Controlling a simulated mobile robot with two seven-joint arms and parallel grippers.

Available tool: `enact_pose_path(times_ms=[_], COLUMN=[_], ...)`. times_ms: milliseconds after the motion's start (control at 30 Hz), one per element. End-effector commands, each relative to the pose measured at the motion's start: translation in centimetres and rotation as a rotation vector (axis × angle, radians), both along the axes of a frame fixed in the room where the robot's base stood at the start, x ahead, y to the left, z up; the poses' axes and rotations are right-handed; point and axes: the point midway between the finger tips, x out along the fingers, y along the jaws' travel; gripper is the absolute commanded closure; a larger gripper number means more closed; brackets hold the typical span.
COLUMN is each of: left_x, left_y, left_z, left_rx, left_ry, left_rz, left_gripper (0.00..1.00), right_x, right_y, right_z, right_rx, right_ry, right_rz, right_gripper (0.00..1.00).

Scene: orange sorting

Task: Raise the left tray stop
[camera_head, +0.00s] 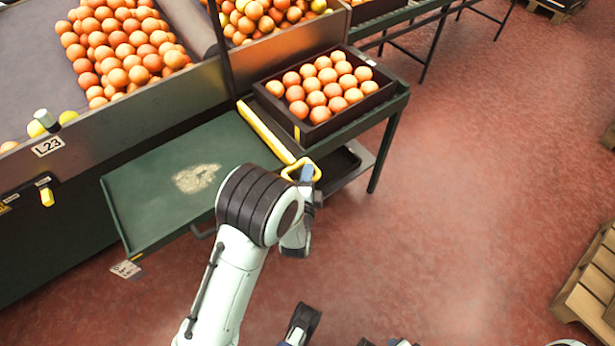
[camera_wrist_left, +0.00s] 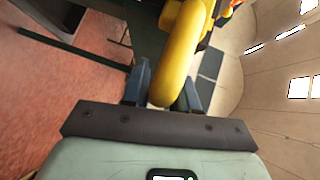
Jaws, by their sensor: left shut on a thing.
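The left tray stop is a long yellow bar (camera_head: 265,132) along the right edge of the green tray shelf (camera_head: 150,170), with a yellow loop handle (camera_head: 291,171) at its near end. My left gripper (camera_head: 307,173) is at this loop, shut on it. In the left wrist view the thick yellow handle (camera_wrist_left: 181,50) passes between the two blue-grey fingers of my left gripper (camera_wrist_left: 166,92). My left wrist hides part of the shelf's near edge.
A dark crate of oranges (camera_head: 258,93) stands on the stand right of the bar. A lower dark shelf (camera_head: 345,160) is below it. Heaped oranges (camera_head: 120,45) lie on the sorting table behind. Wooden pallets (camera_head: 590,290) are at right; the red floor between is clear.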

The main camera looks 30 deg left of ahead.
Motion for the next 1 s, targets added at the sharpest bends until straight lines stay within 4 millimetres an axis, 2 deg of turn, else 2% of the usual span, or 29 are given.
enact_pose_path(times_ms=[267, 300, 333, 600, 733, 867, 1000], left_x=[0.1, 0.1, 0.1, 0.1, -0.6, -2.5, -5.6], left_y=[0.0, 0.0, 0.0, 0.0, -0.3, -1.1, -2.3], left_z=[0.2, 0.2, 0.2, 0.2, 0.3, 0.7, 1.2], left_rx=[0.004, 0.003, 0.003, 0.003, 0.002, 0.001, 0.003], left_ry=[-0.005, -0.006, -0.006, -0.005, -0.003, -0.002, -0.001], left_rz=[-0.001, -0.001, -0.001, 0.000, -0.001, -0.003, -0.004], left_gripper=[1.00, 0.62, 0.56, 0.56, 0.56, 0.56, 0.56], right_x=[0.0, 0.0, 0.0, 0.0, -0.2, -0.9, -1.8], right_y=[0.0, 0.0, 0.0, 0.0, 0.1, 0.5, 1.0], right_z=[0.0, 0.0, 0.0, 0.0, 0.2, 0.7, 1.5], right_rx=[0.000, 0.000, 0.000, 0.000, 0.002, 0.011, 0.024], right_ry=[-0.001, -0.001, -0.001, 0.000, 0.005, 0.022, 0.047], right_rz=[0.000, 0.000, 0.000, 0.000, 0.002, 0.009, 0.019], right_gripper=[0.58, 0.58, 0.58, 0.58, 0.58, 0.58, 0.58])
